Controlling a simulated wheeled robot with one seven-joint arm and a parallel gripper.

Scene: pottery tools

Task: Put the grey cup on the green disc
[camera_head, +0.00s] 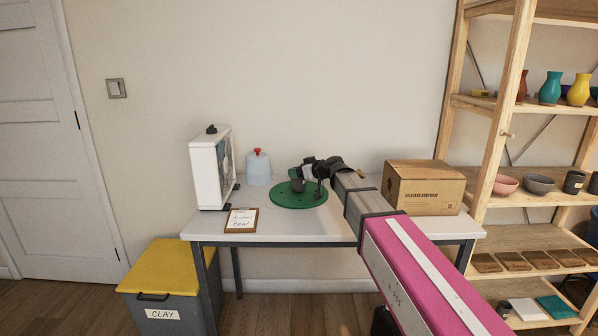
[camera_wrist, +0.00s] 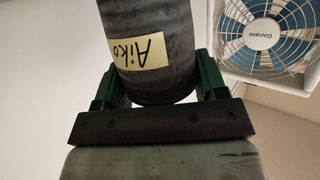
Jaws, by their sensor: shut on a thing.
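The grey cup (camera_wrist: 152,35) with a yellow "Aiko" label is between the two fingers of my gripper (camera_wrist: 156,84) in the wrist view. My gripper is shut on it. In the head view the small dark cup (camera_head: 298,186) shows at the end of my gripper (camera_head: 307,184), over the green disc (camera_head: 290,202). I cannot tell whether the cup's base touches the disc or is slightly above it. The disc lies flat on the white table, and my gripper partly covers its far right side.
A white fan unit (camera_head: 209,172) and a pale blue jug (camera_head: 258,168) stand left of the disc. A clipboard (camera_head: 241,220) lies at the table's front. A cardboard box (camera_head: 422,190) stands to the right, close to my arm. A wooden shelf (camera_head: 505,110) stands beyond it.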

